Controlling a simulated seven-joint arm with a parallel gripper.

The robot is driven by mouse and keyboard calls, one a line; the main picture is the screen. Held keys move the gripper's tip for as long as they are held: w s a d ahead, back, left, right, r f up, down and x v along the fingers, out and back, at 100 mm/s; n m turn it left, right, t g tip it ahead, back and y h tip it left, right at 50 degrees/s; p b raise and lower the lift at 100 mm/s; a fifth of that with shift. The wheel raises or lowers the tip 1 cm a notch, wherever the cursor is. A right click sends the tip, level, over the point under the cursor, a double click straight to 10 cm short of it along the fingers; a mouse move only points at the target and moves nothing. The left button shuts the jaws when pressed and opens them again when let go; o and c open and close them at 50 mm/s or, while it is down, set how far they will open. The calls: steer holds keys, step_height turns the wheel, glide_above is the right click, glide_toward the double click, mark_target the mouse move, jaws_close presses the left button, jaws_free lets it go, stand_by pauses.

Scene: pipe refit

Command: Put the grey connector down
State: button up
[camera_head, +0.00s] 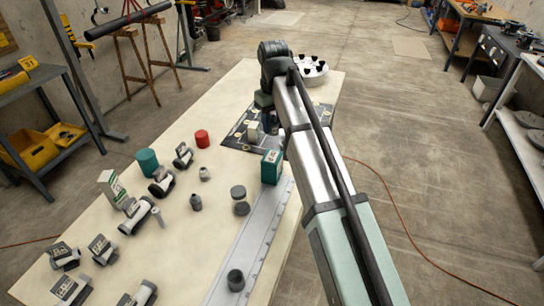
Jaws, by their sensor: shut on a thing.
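My gripper (266,112) is at the far end of the table, low over a dark mat (236,138) with light markings. It is shut on a dark grey piece, the grey connector (270,124), which is small and partly hidden by my gripper and arm. I cannot tell whether the connector touches the mat. A small cream block (253,131) is on the mat, just left of the held piece.
A teal box (271,167) stands near the mat beside my arm. A long metal rail (247,250) runs along the table's right side. Several grey fittings, a red cylinder (202,138) and a teal cylinder (147,161) stand left.

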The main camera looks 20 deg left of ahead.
mark_target(272, 156)
steer(key=shift+w+a+r+n, duration=0.3)
steer(key=shift+w+a+n, duration=0.1)
steer(key=shift+n, duration=0.5)
steer(key=shift+s+d+n, duration=0.15)
steer(key=shift+s+n, duration=0.1)
steer(key=shift+n, duration=0.95)
steer(key=shift+f, duration=5)
steer(key=shift+f, duration=0.15)
steer(key=o, duration=1)
step_height(272, 156, up, 12)
steer(key=shift+r, duration=0.15)
